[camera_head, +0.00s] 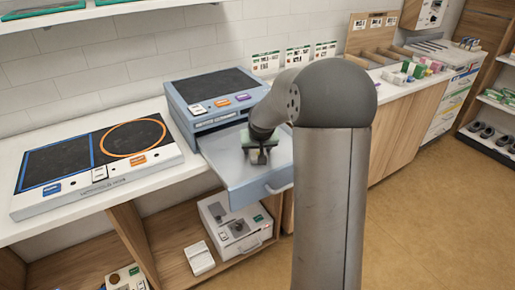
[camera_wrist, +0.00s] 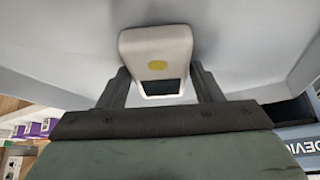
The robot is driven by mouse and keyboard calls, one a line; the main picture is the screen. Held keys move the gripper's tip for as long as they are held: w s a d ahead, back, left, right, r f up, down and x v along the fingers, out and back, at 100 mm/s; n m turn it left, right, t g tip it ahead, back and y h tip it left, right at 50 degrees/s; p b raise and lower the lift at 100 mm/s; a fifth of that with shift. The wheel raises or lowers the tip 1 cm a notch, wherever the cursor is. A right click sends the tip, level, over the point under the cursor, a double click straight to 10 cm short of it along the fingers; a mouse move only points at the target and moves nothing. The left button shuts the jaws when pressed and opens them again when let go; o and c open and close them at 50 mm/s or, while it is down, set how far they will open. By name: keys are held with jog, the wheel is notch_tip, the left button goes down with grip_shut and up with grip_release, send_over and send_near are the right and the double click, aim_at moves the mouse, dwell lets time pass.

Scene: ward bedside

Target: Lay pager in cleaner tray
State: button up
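The pager (camera_wrist: 155,50) is a white rounded block with a yellow button and a dark screen. My gripper (camera_wrist: 160,68) has one finger along each side of it, and the fingertips appear to touch its sides. In the head view my gripper (camera_head: 261,158) points down over the pulled-out cleaner tray (camera_head: 225,172), a light grey-blue drawer with a front handle. The tray's pale floor lies behind the pager in the wrist view. Whether the pager touches the floor cannot be told. The pager is not discernible in the head view.
The cleaner housing (camera_head: 195,95) stands behind the tray, with a dark top and coloured buttons. A white panel with dark pads (camera_head: 100,165) lies on the counter to the left. A white boxed device (camera_head: 235,225) sits on the shelf below. My arm hides the tray's right side.

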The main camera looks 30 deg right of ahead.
jog(key=shift+o, duration=0.8)
jog(key=shift+r, duration=0.1)
jog(key=shift+r, duration=0.2)
jog(key=v, duration=1.1)
jog(key=shift+s+r, duration=0.25)
jog(key=shift+r, duration=0.05)
jog(key=shift+a, duration=0.1)
